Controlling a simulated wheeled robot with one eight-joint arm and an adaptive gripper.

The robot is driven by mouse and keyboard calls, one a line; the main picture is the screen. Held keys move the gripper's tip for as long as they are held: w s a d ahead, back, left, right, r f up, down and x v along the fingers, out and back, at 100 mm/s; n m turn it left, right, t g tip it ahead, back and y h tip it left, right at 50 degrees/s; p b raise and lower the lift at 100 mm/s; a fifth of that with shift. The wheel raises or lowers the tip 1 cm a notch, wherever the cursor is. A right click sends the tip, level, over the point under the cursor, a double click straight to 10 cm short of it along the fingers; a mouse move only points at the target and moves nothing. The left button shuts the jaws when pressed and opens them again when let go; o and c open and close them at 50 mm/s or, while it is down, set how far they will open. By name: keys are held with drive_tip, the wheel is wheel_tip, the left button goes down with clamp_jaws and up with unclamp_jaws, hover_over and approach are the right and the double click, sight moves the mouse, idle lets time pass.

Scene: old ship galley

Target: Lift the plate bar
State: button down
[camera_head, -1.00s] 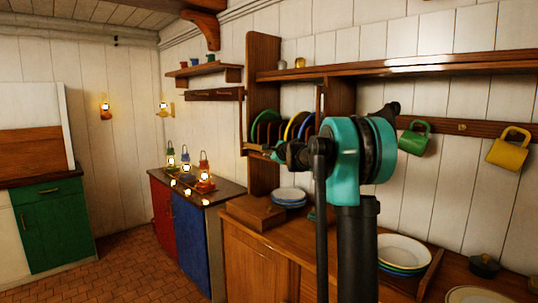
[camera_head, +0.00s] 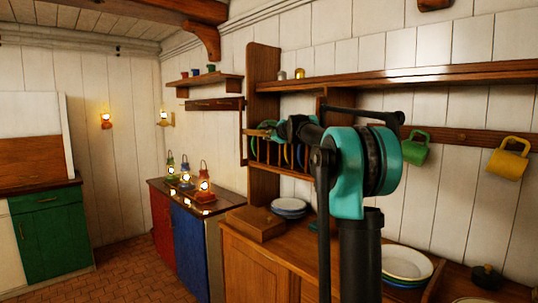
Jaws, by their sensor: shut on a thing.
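The plate rack (camera_head: 251,85) is a wooden frame on the right wall, with blue and green plates (camera_head: 284,153) standing between upright slats. My gripper (camera_head: 274,131) is at the rack's front, its dark jaws shut on the plate bar (camera_head: 256,132), a thin wooden bar across the front. The bar is now level with the upper part of the plates. My arm hides the bar's right part and some of the plates, and the grip itself is small and partly hidden.
A counter (camera_head: 262,245) below bears a wooden box (camera_head: 255,223) and stacked plates (camera_head: 290,206). More plates (camera_head: 407,264) stand at right. A green mug (camera_head: 415,150) and a yellow mug (camera_head: 508,160) hang on the wall. Lit lanterns (camera_head: 203,184) stand at left.

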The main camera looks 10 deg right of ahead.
wheel_tip(320, 180, up, 11)
drive_tip(key=shift+f, duration=0.15)
drive_tip(key=shift+d, duration=0.1)
drive_tip(key=c, duration=1.9)
unclamp_jaws()
drive_tip(key=shift+o, duration=0.2)
drive_tip(key=v, duration=1.2)
